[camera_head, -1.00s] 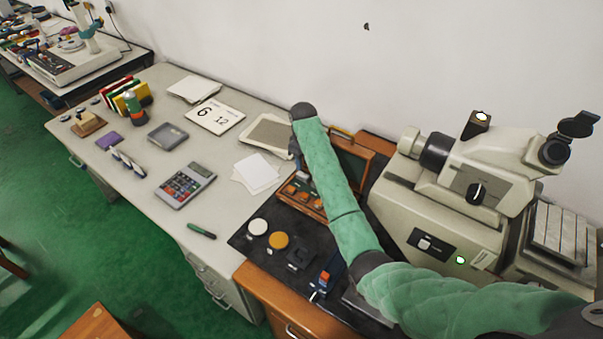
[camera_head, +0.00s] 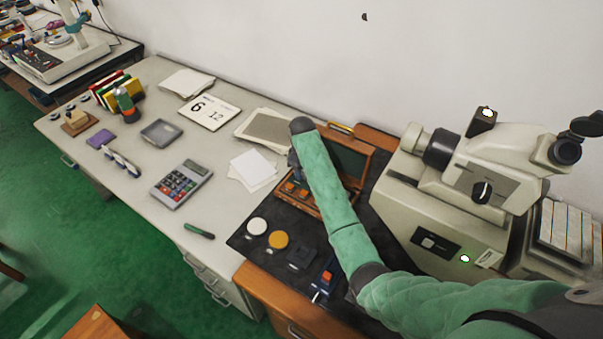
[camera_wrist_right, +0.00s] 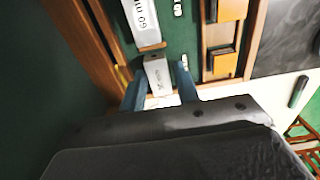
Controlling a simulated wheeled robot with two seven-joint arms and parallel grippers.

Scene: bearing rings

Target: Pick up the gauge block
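In the right wrist view, a small pale gauge block (camera_wrist_right: 157,76) with dark markings sits in the green-lined bed of the wooden case (camera_wrist_right: 107,38). My right gripper (camera_wrist_right: 161,88) is open. Its two blue-grey fingers stand on either side of the block, with a narrow gap visible on each side. A larger pale block (camera_wrist_right: 148,20), marked "60 m", lies just beyond it. In the head view the open case (camera_head: 346,135) is partly hidden by my right arm, and the right gripper (camera_head: 294,166) is mostly hidden too. My left gripper is not in view.
The case stands on a black mat (camera_head: 262,240) with a white disc (camera_head: 257,226) and an orange disc (camera_head: 279,239). A large beige microscope (camera_head: 440,220) stands close on the right. Papers (camera_head: 252,169) and a calculator (camera_head: 182,184) lie to the left.

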